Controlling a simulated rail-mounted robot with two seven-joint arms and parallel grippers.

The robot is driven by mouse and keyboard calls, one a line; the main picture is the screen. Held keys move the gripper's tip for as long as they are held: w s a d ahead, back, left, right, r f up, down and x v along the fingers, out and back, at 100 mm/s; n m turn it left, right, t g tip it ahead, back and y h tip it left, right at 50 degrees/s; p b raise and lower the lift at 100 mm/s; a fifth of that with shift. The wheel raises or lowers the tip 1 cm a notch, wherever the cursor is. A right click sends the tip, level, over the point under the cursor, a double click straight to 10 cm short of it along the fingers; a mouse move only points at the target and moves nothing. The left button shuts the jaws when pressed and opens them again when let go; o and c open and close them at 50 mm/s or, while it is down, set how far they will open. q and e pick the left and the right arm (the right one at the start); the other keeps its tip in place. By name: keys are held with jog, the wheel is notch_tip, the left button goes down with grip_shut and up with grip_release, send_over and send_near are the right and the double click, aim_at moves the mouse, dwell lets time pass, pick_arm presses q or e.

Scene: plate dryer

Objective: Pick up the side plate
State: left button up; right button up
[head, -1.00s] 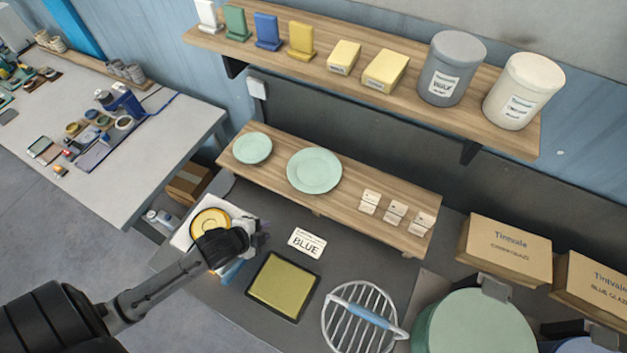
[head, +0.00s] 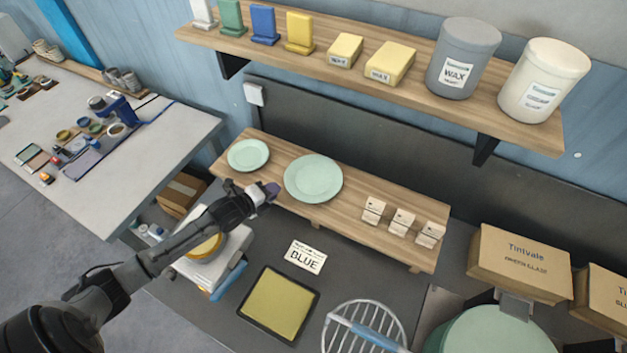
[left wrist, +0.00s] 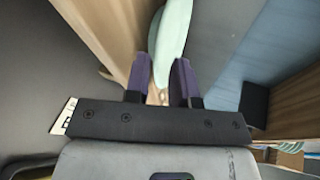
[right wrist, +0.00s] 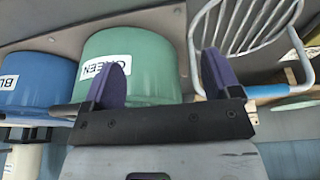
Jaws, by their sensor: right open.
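Two pale green plates lie on the low wooden shelf: a smaller one, the size of a side plate (head: 248,155), at the left end, and a larger plate (head: 314,178) to its right. My left gripper (head: 270,190) is at the shelf's front edge, just left of the larger plate. In the left wrist view the open fingers (left wrist: 160,80) have a pale green plate (left wrist: 173,40) seen nearly edge-on between and beyond them; I cannot tell whether they touch it. My right gripper (right wrist: 165,80) is open and empty, facing a green bucket (right wrist: 140,55).
White labelled blocks (head: 402,222) stand on the low shelf (head: 350,225), right of the plates. An upper shelf (head: 410,92) with jars overhangs behind. Cardboard boxes (head: 519,262) stand right.

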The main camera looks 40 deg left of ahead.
aim_at(287, 186)
pick_arm(q)
jog(key=shift+d+x, duration=0.15)
jog(key=shift+x, duration=1.4)
jog(key=shift+d+x, duration=0.15)
jog(key=shift+x, duration=1.4)
jog(key=shift+s, duration=0.1)
grip_shut()
